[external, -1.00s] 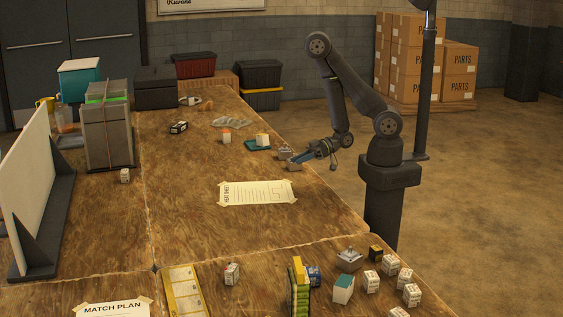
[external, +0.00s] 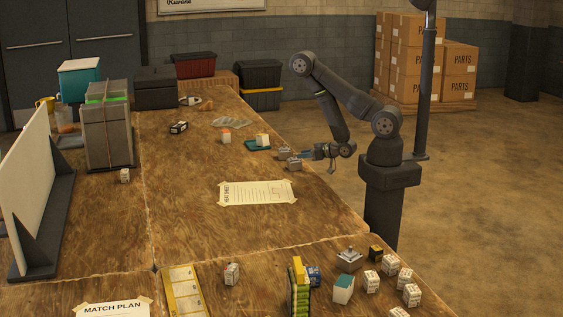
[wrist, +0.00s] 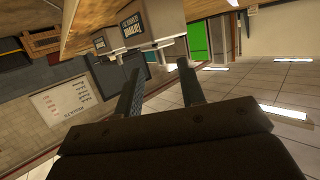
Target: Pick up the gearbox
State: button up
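A taped paper sheet (external: 257,193) lies nearer. Several white boxes and a metal piece (external: 349,260) stand on the near table.

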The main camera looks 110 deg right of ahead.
jog(key=shift+x, duration=1.55)
grip_shut()
jog(key=shift+r, duration=0.15)
jog(key=shift+r, duration=0.65)
notch_tip(320, 180, up, 3)
jog(key=shift+f, duration=0.1)
jog(key=s+d+r, duration=0.3)
jog(key=s+r, duration=0.3)
jog(key=s, duration=0.5)
jog(key=shift+d+r, duration=0.3)
jog(key=shift+r, duration=0.05)
